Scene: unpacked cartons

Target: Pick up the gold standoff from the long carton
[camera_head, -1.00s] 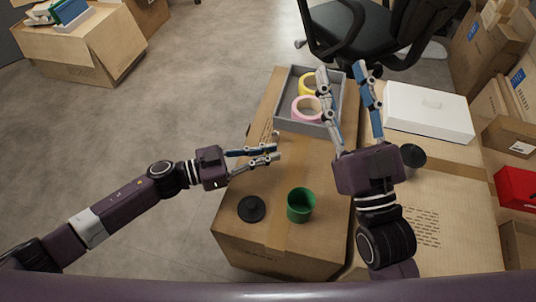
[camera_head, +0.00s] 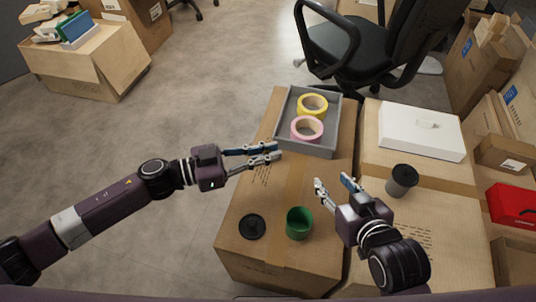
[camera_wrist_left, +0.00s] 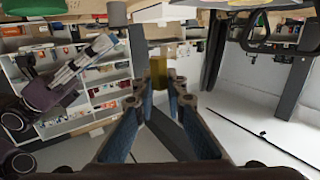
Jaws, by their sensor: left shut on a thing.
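The gold standoff (camera_wrist_left: 158,72) shows in the left wrist view as a small upright yellow-gold piece between my left fingertips. My left gripper (camera_head: 279,151) is shut on it. In the head view the gripper is over the far-left part of the long carton (camera_head: 275,195), beside the grey tray, and the standoff is too small to make out. My right gripper (camera_head: 333,184) is open and empty over the right side of the carton, beyond the green cup. It also shows at the left of the left wrist view (camera_wrist_left: 88,60).
A grey tray (camera_head: 280,125) holds a yellow tape roll (camera_head: 313,99) and a pink one (camera_head: 293,131). A green cup (camera_head: 299,225) and a black disc (camera_head: 252,227) stand on the near carton top. A grey canister (camera_head: 402,181) and white box (camera_head: 422,130) stand right.

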